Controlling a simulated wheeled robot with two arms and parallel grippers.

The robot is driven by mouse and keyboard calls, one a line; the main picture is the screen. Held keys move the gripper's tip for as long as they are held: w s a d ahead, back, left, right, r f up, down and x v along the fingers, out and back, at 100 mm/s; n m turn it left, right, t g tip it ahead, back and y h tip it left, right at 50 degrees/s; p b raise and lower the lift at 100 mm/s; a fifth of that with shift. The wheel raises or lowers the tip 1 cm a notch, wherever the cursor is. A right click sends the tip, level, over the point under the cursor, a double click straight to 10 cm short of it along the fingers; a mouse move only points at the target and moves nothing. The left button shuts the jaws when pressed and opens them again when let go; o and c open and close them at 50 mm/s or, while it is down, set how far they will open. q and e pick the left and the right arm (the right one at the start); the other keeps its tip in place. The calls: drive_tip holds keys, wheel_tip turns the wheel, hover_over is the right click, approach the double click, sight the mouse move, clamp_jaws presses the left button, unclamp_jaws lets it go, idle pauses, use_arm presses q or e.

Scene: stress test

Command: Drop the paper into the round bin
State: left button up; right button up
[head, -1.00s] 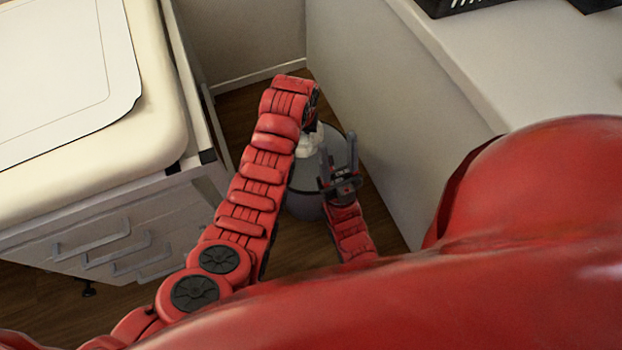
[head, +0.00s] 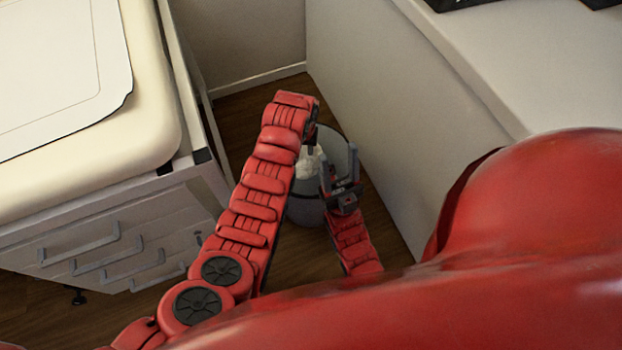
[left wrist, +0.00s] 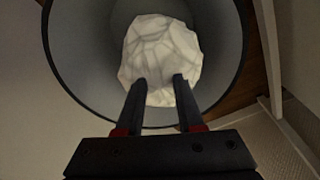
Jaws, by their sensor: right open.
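The round bin (head: 341,152) is grey and stands on the floor between the cabinet and the white counter. The crumpled white paper (head: 312,163) shows inside its mouth. In the left wrist view the paper (left wrist: 160,48) lies within the dark rim (left wrist: 52,62), beyond my fingertips. My left gripper (head: 311,140) is above the bin, pointing down; in the left wrist view its two fingers (left wrist: 158,84) are apart, overlapping the paper's near edge in the picture, with no grip visible. My right gripper (head: 340,178) is open and empty at the bin's near right side, hiding part of it.
A cabinet with drawers (head: 110,235) and a cream padded top (head: 150,140) stands on the left. A white counter (head: 400,110) stands close on the right. A narrow strip of wooden floor (head: 245,110) is free behind the bin.

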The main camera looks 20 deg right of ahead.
use_arm(q)
drive_tip(key=shift+o, duration=0.8)
wheel_tip(320, 180, up, 17)
drive_tip(key=s+p, duration=0.1)
drive_tip(key=p, duration=0.8)
drive_tip(key=shift+s+a+r+p, duration=0.2)
drive_tip(key=shift+s+a+p, duration=0.1)
drive_tip(key=shift+s+a, duration=0.15)
